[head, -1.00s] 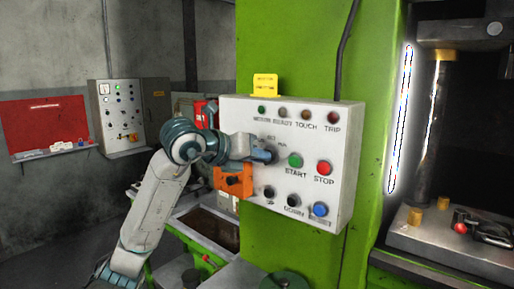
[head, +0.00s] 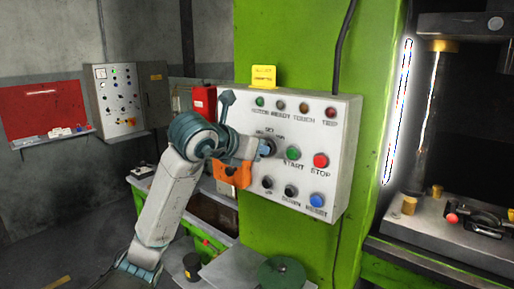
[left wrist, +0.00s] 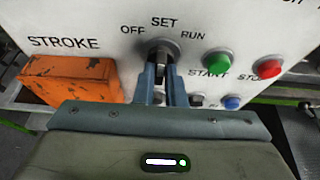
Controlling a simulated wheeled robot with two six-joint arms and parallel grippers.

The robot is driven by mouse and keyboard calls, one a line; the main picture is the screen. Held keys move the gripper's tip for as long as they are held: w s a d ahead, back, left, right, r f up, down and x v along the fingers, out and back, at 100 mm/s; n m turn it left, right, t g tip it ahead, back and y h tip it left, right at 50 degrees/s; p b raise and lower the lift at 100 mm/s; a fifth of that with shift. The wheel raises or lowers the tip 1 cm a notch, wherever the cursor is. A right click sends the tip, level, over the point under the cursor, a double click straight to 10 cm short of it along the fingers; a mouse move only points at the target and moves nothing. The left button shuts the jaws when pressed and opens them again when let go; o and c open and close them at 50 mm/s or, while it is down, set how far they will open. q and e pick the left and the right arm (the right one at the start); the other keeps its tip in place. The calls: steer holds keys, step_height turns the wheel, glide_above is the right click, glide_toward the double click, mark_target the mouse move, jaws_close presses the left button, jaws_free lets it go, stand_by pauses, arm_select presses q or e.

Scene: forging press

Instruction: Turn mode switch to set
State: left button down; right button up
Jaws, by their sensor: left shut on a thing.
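The mode switch (head: 266,147) is a round knob on the white control panel, with OFF, SET and RUN lettered around it. It also shows in the left wrist view (left wrist: 160,48), where its dark grip stands about upright under SET. My left gripper (head: 258,148) is shut on this knob. In the left wrist view its two blue-grey fingers (left wrist: 162,78) stand on either side of the grip and hide its lower part. The right gripper is not in view.
A worn orange block (left wrist: 70,80) sits left of the switch, under STROKE. Green START (head: 292,153) and red STOP (head: 320,160) buttons are close on the right, with a blue button (head: 316,200) below.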

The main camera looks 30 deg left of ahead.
arm_select(q)
steer(key=c, duration=1.5)
jaws_free()
steer(key=b+v, duration=0.4)
steer(key=v, duration=0.6)
steer(key=shift+s, duration=0.35)
steer(key=shift+r, duration=0.1)
